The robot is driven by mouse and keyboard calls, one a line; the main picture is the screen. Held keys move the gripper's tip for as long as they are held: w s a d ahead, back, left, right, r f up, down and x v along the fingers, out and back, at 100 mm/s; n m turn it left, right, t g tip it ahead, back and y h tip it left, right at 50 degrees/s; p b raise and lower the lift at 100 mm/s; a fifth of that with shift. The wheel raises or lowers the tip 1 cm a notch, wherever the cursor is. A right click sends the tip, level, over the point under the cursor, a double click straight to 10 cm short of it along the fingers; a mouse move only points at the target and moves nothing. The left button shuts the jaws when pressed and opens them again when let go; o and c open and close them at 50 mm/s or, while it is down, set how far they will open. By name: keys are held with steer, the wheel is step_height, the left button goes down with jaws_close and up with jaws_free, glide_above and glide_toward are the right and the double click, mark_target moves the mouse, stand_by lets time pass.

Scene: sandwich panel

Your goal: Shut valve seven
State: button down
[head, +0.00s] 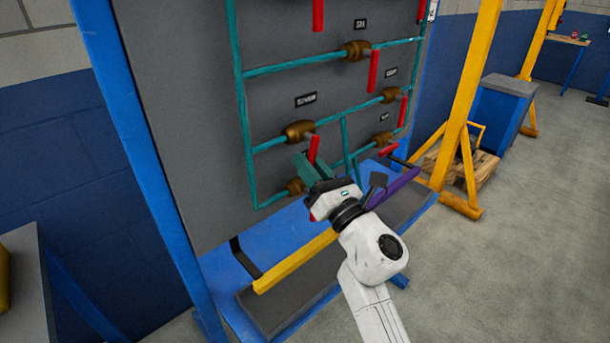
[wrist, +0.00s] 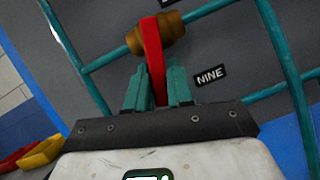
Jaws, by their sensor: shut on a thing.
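A brass valve (head: 298,131) sits on a teal pipe at the panel's lower left, under a small label (head: 305,99) that seems to read SEVEN. Its red lever (head: 314,150) points down across the pipe. In the wrist view the lever (wrist: 153,50) runs down from the brass body (wrist: 170,32) in between my teal fingers. My gripper (head: 308,166) is shut on this lever; it also shows in the wrist view (wrist: 159,82). The fingers hide the lever's lower end. A label reading NINE (wrist: 210,76) is right of the fingers.
Several other red-levered valves, such as the upper one (head: 356,50), share the grey panel (head: 185,110). A blue post (head: 125,130) borders the left; open floor (head: 500,270) lies right.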

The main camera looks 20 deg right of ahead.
steer(key=shift+w+d+f+n+g+y+b, duration=0.1)
steer(key=shift+d+n+y+b, duration=0.1)
steer(key=shift+n+y+b, duration=0.35)
steer(key=shift+w+d+f+n+g+y+b, duration=0.15)
steer(key=shift+d+n+y, duration=0.1)
steer(key=shift+n, duration=0.6)
steer(key=shift+s+d+n+g+y+b, duration=0.1)
steer(key=shift+d+n+y+b, duration=0.1)
steer(key=shift+n+y+b, duration=0.35)
steer(key=shift+n, duration=0.35)
steer(key=c, duration=1.1)
jaws_free()
steer(key=shift+r, duration=0.15)
steer(key=v, duration=1)
steer(key=shift+s+d, duration=0.1)
steer(key=shift+s, duration=0.25)
